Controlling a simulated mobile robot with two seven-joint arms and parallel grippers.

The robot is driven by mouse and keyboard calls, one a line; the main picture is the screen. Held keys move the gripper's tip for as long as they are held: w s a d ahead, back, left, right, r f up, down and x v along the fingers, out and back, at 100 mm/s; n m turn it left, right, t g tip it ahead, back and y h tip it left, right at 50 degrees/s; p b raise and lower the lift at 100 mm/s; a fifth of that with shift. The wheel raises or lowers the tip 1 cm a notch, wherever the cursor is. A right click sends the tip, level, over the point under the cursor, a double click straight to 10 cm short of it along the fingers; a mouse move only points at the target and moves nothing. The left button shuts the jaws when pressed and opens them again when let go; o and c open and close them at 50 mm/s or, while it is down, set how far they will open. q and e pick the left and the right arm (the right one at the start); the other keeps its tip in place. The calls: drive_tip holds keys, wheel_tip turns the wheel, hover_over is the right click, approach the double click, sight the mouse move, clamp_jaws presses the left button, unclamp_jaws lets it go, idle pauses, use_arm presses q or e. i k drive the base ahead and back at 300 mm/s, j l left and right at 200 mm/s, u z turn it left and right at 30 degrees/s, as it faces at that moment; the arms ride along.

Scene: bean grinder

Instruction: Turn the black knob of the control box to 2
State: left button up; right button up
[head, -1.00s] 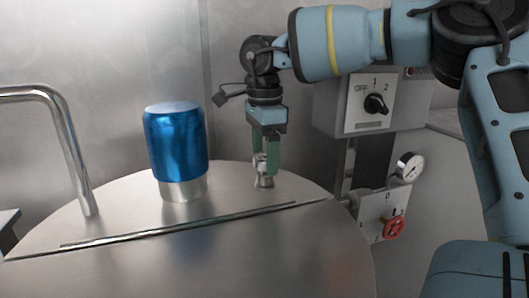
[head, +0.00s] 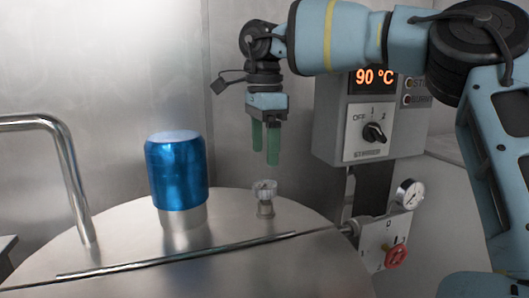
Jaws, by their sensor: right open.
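The control box (head: 328,120) is a grey box on the wall at the right of the head view. Its black knob (head: 374,133) sits on a white plate marked OFF, 1 and 2. The knob is small, and I cannot tell for sure which mark it points at. My right gripper (head: 265,157) is left of the box, pointing down. Its two green fingers are apart with nothing between them, above a small metal fitting (head: 265,198) on the lid and clear of it. It does not touch the knob. My left gripper is not in view.
A blue cylinder (head: 178,172) on a metal neck stands on the round steel lid (head: 200,285). A bent metal pipe (head: 68,165) rises at left. Below the box are a gauge (head: 410,193) and a red knob (head: 397,257). The box display reads 90 °C.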

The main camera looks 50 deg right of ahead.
sight(372, 132)
drive_tip(key=k+j, duration=1.1)
drive_tip(key=k, duration=0.2)
